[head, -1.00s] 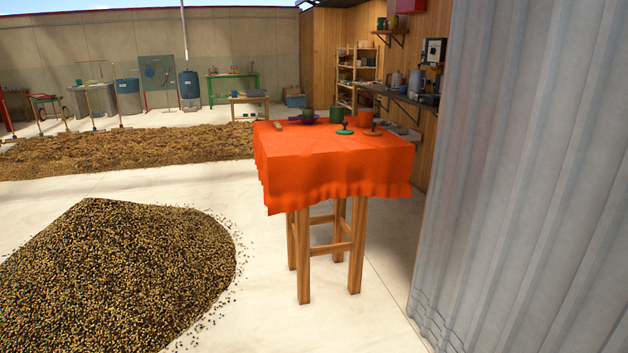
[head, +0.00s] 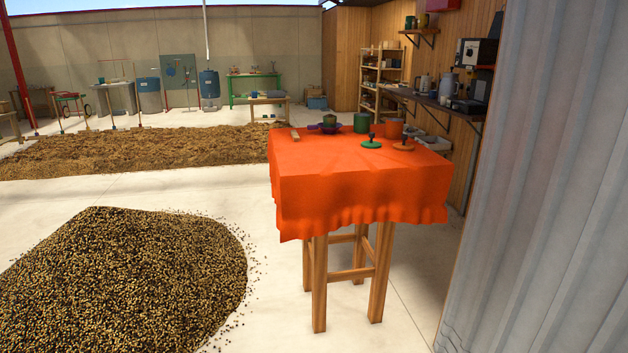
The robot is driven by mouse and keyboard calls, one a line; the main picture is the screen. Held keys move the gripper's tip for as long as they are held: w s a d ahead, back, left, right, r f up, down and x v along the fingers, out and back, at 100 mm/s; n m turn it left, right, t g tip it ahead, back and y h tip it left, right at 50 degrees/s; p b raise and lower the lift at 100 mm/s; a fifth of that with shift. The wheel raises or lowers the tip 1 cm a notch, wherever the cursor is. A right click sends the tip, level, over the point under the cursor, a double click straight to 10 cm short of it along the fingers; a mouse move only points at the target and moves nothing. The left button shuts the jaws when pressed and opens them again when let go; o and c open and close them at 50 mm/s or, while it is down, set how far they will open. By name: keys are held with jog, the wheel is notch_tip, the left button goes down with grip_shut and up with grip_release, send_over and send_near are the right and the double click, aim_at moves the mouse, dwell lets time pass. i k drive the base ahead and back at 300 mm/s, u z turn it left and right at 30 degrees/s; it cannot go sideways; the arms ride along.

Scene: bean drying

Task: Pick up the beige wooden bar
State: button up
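A small beige wooden bar (head: 295,135) lies near the far left edge of a tall table covered with an orange cloth (head: 350,205). It lies apart from the other items, left of a purple dish (head: 325,128) with a dark green cup on it. My gripper is not in view.
A green cup (head: 361,122), an orange cup (head: 392,128), a green stamp-like piece (head: 371,142) and a brown one (head: 403,145) share the table. A bean heap (head: 125,275) lies at left, a corrugated wall (head: 545,200) at right. Pale floor is clear before the table.

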aim_at(294, 135)
jog(key=u, duration=0.2)
jog(key=i, duration=1.15)
jog(key=u, duration=0.2)
